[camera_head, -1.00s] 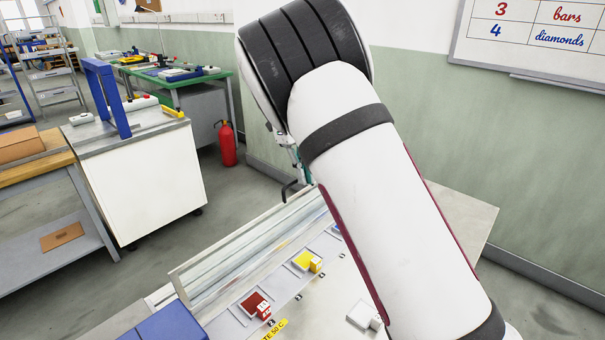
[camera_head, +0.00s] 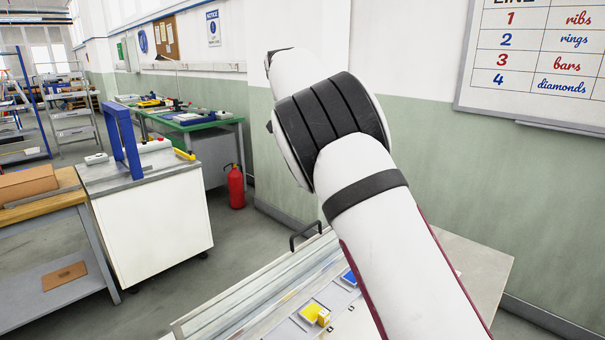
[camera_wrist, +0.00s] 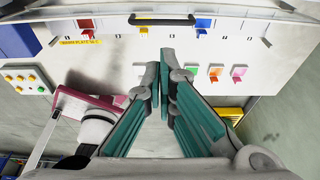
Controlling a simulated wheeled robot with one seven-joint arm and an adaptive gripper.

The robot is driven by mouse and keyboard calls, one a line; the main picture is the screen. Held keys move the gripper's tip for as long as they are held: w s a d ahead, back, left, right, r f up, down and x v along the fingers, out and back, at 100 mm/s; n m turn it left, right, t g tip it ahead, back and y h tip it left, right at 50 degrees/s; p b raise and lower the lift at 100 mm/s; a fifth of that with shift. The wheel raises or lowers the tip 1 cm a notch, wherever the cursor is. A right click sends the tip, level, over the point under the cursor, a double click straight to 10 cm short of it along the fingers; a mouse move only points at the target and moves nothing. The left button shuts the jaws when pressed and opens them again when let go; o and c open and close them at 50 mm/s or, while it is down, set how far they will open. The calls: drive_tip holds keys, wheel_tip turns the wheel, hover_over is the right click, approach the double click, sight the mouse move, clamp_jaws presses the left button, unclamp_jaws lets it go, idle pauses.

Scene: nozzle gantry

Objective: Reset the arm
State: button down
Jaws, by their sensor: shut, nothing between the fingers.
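My gripper (camera_wrist: 160,78) points at the bench in the wrist view. Its teal-sided fingers are shut at the tips with nothing between them. My white arm crosses the middle of the head view and hides part of the bench; the gripper does not show there. The pale bench top (camera_wrist: 120,68) lies below the fingers, which look apart from it.
The bench carries red (camera_wrist: 87,27), yellow (camera_head: 314,313) and blue (camera_wrist: 203,24) pieces, plus orange, green and pink ones (camera_wrist: 237,73). A black handle (camera_wrist: 162,19) and a button panel (camera_wrist: 27,80) are near. A white cabinet (camera_head: 155,220) stands left.

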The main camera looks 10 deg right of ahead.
drive_tip(key=s+d+r+n+t+y, duration=0.1)
drive_tip(key=s+d+r+n, duration=0.3)
drive_tip(key=s+n, duration=0.3)
drive_tip(key=s+d+r+n+t+y, duration=0.2)
drive_tip(key=s+d+r+n, duration=0.25)
drive_tip(key=s, duration=0.35)
drive_tip(key=s+f+n+t, duration=0.1)
drive_tip(key=s+f+n, duration=0.2)
drive_tip(key=s+n, duration=0.2)
drive_tip(key=s+f+n+t+h, duration=0.1)
drive_tip(key=s+f+n, duration=0.3)
drive_tip(key=s, duration=0.6)
drive_tip(key=s+f+n+t, duration=0.2)
drive_tip(key=s+f+n, duration=0.1)
drive_tip(key=s+n, duration=0.4)
drive_tip(key=shift+s+f+n+h, duration=0.25)
drive_tip(key=shift+s+n+h, duration=0.05)
drive_tip(key=shift+n, duration=0.35)
